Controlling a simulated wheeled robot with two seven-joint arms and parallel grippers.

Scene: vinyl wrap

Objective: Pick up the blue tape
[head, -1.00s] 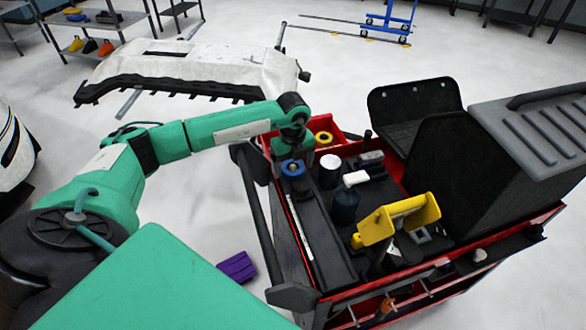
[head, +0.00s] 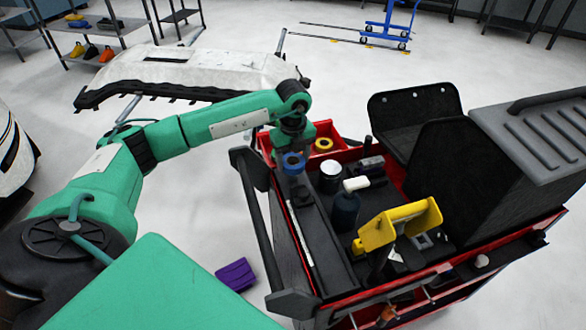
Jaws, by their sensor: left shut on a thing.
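The blue tape (head: 293,163) is a blue roll with a dark centre, at the far left end of the tool cart's top in the head view. My left gripper (head: 292,152) points down over it from the green left arm and is shut on it. The fingers are mostly hidden by the wrist and the tape. The tape looks slightly above the black tray; the exact gap is hard to tell. My right gripper is not in view.
The red and black tool cart (head: 318,255) holds a yellow tape roll (head: 324,145), a white-topped can (head: 331,172), a dark bottle (head: 345,208) and a yellow tool (head: 398,224). A purple block (head: 236,275) lies on the floor. A white bumper (head: 190,70) stands behind.

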